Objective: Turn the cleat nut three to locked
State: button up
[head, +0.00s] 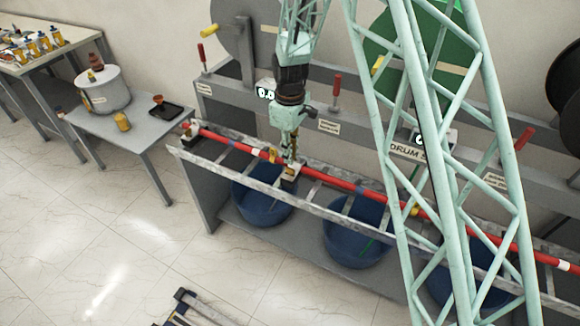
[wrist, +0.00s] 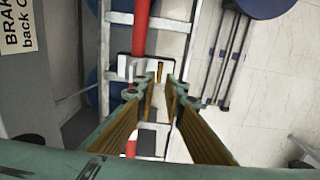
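A red cable (head: 335,178) runs along a grey ladder-like tray (head: 235,165). My gripper (head: 290,163) points down over a pale cleat block (head: 291,173) on this cable. In the wrist view the two fingers with brass-coloured inner pads reach toward the white cleat (wrist: 124,66), with a gap between their tips (wrist: 157,84). A small brass stud or nut (wrist: 160,70) shows between or just beyond the tips. I cannot tell whether the fingers touch it. No cleat number is readable, and the nut's locked or unlocked state cannot be told.
Blue tubs (head: 355,232) stand under the tray. Behind it is a grey frame with red-handled levers (head: 337,92) and drums (head: 400,45). A small table (head: 150,135) with a white pot is at left.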

aim_at(290, 171)
jog(key=shift+f, duration=2.9)
jog(key=shift+c, duration=0.7)
grip_shut()
